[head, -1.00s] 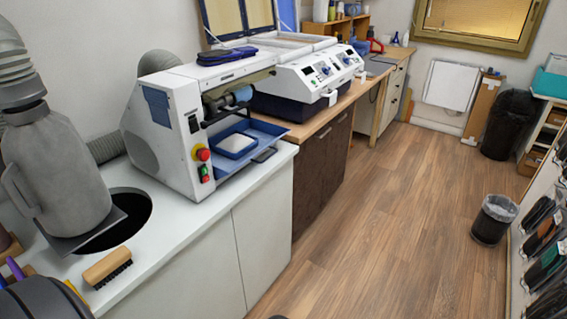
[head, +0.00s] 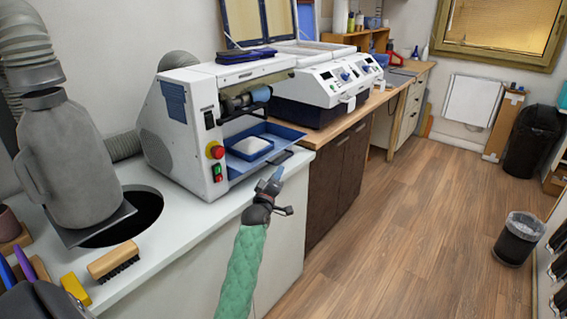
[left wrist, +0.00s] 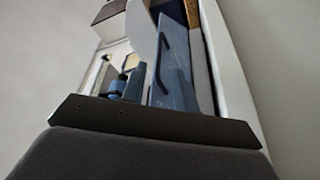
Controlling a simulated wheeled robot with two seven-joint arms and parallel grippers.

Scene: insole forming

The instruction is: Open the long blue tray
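The long blue tray (head: 290,132) sticks out from the front of the white machine (head: 180,125), with a dark handle (head: 280,158) on its front edge. A smaller blue dish (head: 249,147) with white content sits in it. My left gripper (head: 272,181) is in front of the counter, just below and in front of the handle, apart from it. In the left wrist view the tray shows ahead as a blue surface (left wrist: 180,95) with the dark handle. The two finger tips (left wrist: 143,83) stand a little apart with nothing visible between them. My right gripper is not in view.
A brush (head: 114,261) and a grey duct unit (head: 75,165) beside a round hole stand on the white counter (head: 170,236). A second machine (head: 325,85) stands farther back. The floor (head: 410,220) to the right is clear, with a bin (head: 519,238).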

